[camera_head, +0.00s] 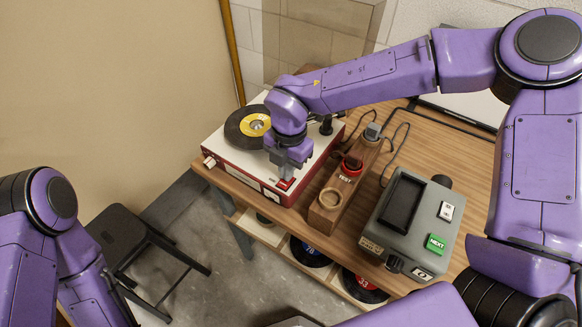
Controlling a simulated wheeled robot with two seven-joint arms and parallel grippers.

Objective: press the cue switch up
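A record player (222,154) with a white top and dark red sides stands at the table's left end. A black record with a yellow label (250,125) lies on it. A small red switch (285,184) sits at the player's front right corner, taken to be the cue switch. My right gripper (286,176) reaches down over that corner, its tip at or just above the red switch. I cannot tell whether it touches. Its fingers look close together, but their gap is not visible. My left arm shows at the lower left; its gripper is out of view.
A wooden block (329,207) with a red button (350,167) stands right of the player. A grey device (408,225) with a green NEXT button (436,244) is further right. Records (310,252) sit on a shelf below. A black stool (119,233) stands on the floor at left.

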